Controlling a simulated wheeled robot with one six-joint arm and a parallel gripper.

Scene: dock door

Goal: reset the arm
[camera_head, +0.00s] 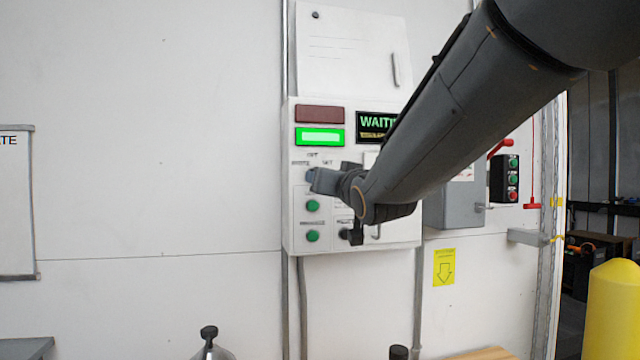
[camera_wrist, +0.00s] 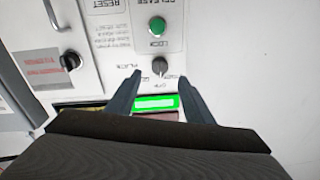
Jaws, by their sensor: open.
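My arm reaches in from the upper right in the head view. My gripper (camera_head: 316,180) is in front of the left part of a white control box (camera_head: 350,244) on the wall. In the wrist view my gripper (camera_wrist: 158,90) has its two fingers spread, with nothing between the tips. A small dark selector knob (camera_wrist: 160,66) shows just beyond the tips, between them in the picture. Whether the fingers touch the panel cannot be told. My wrist hides part of the box in the head view.
The box carries a lit green lamp (camera_head: 320,137), a dark red lamp (camera_head: 319,114), a partly hidden "WAIT" display (camera_head: 376,124) and green buttons (camera_head: 313,206). A grey switch box (camera_head: 455,205) and red lever (camera_head: 500,147) are to the right. A yellow post (camera_head: 612,310) stands far right.

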